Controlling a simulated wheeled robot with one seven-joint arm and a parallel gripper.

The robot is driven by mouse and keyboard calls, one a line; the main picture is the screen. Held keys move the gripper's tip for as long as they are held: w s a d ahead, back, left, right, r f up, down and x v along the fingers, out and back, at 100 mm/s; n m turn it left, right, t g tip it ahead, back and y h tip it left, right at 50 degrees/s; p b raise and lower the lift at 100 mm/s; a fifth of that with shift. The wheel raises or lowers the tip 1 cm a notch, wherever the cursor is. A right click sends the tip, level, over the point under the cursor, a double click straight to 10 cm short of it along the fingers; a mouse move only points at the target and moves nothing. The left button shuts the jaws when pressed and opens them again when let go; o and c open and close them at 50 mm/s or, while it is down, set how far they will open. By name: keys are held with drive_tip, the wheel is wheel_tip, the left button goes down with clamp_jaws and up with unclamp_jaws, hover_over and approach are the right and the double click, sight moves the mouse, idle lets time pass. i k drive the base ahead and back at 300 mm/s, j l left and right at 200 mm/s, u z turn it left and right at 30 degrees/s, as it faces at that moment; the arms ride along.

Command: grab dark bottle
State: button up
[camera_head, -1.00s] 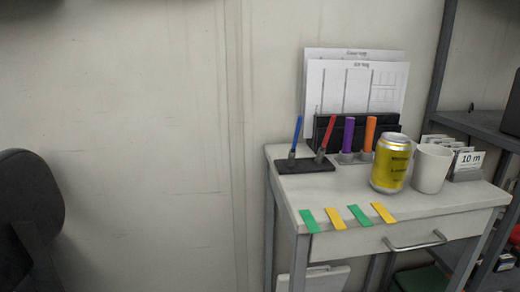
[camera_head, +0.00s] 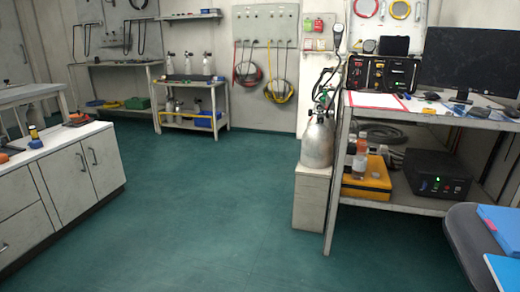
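I cannot make out a clearly dark bottle. A small dark upright item with a yellow part (camera_head: 34,134) stands on the left counter; it is too small to tell what it is. A clear bottle with a brownish upper part (camera_head: 360,158) stands on the shelf under the right desk. My gripper is not in view.
Open green floor (camera_head: 215,205) runs through the middle. A white drawer counter (camera_head: 75,165) is at left, and a desk with a monitor (camera_head: 470,62) at right. A silver cylinder (camera_head: 317,143) stands on a white block (camera_head: 311,200). A chair (camera_head: 470,240) is at lower right.

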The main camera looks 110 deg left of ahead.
sight(352, 146)
drive_tip(key=u, duration=2.95)
drive_tip(key=i+j+u, duration=0.2)
drive_tip(key=i+u, duration=0.15)
drive_tip(key=i, duration=0.15)
drive_tip(key=i+j+u, duration=0.2)
drive_tip(key=i+u, duration=0.15)
drive_tip(key=i, duration=0.65)
drive_tip(key=i+l+u, duration=0.1)
drive_tip(key=i+u, duration=0.3)
drive_tip(key=i, duration=0.65)
drive_tip(key=i+z, duration=0.15)
drive_tip(key=i, duration=0.4)
drive_tip(key=i+j+z, duration=0.15)
drive_tip(key=i, duration=0.35)
drive_tip(key=i+z, duration=0.25)
drive_tip(key=z, duration=0.2)
drive_tip(key=i+j+z, duration=0.2)
drive_tip(key=z, duration=0.25)
drive_tip(key=i+j+z, duration=0.15)
drive_tip(key=z, duration=0.3)
drive_tip(key=i+j+z, duration=0.15)
drive_tip(key=j+z, duration=0.3)
drive_tip(key=i+j+z, duration=0.2)
drive_tip(key=z, duration=0.3)
drive_tip(key=i+j+z, duration=0.2)
drive_tip(key=j+z, duration=0.25)
drive_tip(key=i+j+z, duration=0.1)
drive_tip(key=z, duration=0.4)
drive_tip(key=j, duration=0.1)
